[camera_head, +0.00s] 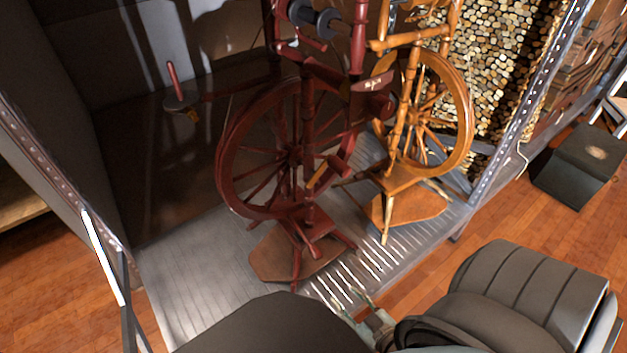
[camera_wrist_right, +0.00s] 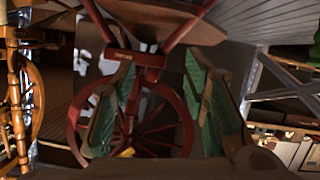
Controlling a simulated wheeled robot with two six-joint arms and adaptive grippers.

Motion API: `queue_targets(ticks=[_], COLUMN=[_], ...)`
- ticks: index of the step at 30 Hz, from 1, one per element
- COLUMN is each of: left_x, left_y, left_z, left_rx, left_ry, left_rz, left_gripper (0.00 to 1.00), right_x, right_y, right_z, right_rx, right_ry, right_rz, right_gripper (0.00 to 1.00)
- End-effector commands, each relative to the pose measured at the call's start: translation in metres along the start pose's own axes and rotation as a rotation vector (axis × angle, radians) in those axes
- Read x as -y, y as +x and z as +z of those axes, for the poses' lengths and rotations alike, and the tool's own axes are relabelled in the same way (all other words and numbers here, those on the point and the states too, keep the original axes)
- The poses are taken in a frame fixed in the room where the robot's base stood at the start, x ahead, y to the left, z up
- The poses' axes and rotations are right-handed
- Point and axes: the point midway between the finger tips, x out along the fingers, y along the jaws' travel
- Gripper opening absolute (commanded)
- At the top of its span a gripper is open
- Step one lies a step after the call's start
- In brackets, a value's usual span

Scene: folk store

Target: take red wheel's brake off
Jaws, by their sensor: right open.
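The dark red spinning wheel (camera_head: 292,153) stands upright on the grey metal platform in the head view. A small piece with an orange-yellow end (camera_head: 320,177) sits against its wheel, right of the hub. I cannot tell for sure whether this is the brake. My right gripper (camera_head: 350,302) is open and empty, low in front of the red spinning wheel's foot and apart from it. In the right wrist view its green-padded fingers (camera_wrist_right: 160,80) are spread, with the red wheel (camera_wrist_right: 187,130) behind them and a yellow bit (camera_wrist_right: 127,153) low between. My left gripper is not in view.
An orange wooden spinning wheel (camera_head: 465,105) stands close on the right. The metal platform (camera_head: 195,280) has bare room at its left. A metal post (camera_head: 490,180) and stacked logs (camera_head: 520,60) are at the right. A dark box (camera_head: 580,165) sits on the wooden floor.

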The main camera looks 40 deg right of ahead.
Motion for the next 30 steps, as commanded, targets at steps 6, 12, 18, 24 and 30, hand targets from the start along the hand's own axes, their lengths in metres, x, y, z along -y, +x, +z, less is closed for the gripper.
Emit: queue_targets(ticks=[6, 12, 18, 24, 30], left_x=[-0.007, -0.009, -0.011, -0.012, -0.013], left_y=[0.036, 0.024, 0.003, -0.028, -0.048], left_z=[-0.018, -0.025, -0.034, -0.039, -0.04], left_rx=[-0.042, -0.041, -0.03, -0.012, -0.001], left_ry=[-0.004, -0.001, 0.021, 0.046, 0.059], left_rz=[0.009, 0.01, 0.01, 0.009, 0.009], left_gripper=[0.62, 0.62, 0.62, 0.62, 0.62], right_x=[-0.006, -0.009, -0.01, -0.012, -0.012], right_y=[0.015, 0.034, 0.085, 0.128, 0.147], right_z=[-0.018, -0.037, -0.053, -0.067, -0.075], right_rx=[-0.313, -0.344, -0.343, -0.339, -0.336], right_ry=[-0.015, -0.017, -0.017, -0.017, -0.018], right_rz=[0.037, 0.039, 0.039, 0.039, 0.039], right_gripper=[0.41, 0.41, 0.41, 0.41, 0.41])
